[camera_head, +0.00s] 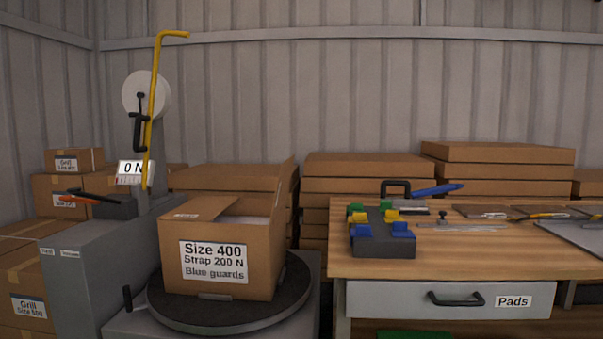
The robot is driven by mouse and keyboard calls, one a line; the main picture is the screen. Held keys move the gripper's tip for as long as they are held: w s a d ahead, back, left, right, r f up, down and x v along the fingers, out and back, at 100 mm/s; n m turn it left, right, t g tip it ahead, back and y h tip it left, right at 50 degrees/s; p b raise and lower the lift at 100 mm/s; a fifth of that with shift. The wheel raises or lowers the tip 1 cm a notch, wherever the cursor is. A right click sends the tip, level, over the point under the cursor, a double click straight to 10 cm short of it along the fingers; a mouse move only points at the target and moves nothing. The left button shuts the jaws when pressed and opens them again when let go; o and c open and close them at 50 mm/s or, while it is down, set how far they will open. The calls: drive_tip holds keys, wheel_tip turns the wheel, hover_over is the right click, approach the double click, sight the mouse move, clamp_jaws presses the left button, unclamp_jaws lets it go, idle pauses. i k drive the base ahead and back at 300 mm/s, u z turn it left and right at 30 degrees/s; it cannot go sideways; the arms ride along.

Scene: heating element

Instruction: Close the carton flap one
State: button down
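An open carton (220,262) stands on a dark round turntable (180,318) left of centre. Its front label reads "Size 400, Strap 200 N, Blue guards". A flap at the left of its top (200,208) lies roughly level, partly over the opening. A flap at the right (284,190) stands up and leans outward. Part of the top is open, with a pale inner surface showing. I cannot tell which flap is flap one. The far flap is hard to make out. My gripper is not in view.
A strapping machine with a tall yellow lever (154,105) and a "0 N" display (132,168) stands behind left of the carton. A wooden workbench (480,261) at right carries a block with coloured guards (382,240). Cartons are stacked at left and behind.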

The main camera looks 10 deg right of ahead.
sight(285, 170)
drive_tip(key=z, duration=0.05)
drive_tip(key=k, duration=0.5)
drive_tip(key=u, duration=0.9)
drive_tip(key=i, duration=1.45)
drive_tip(key=z, duration=0.5)
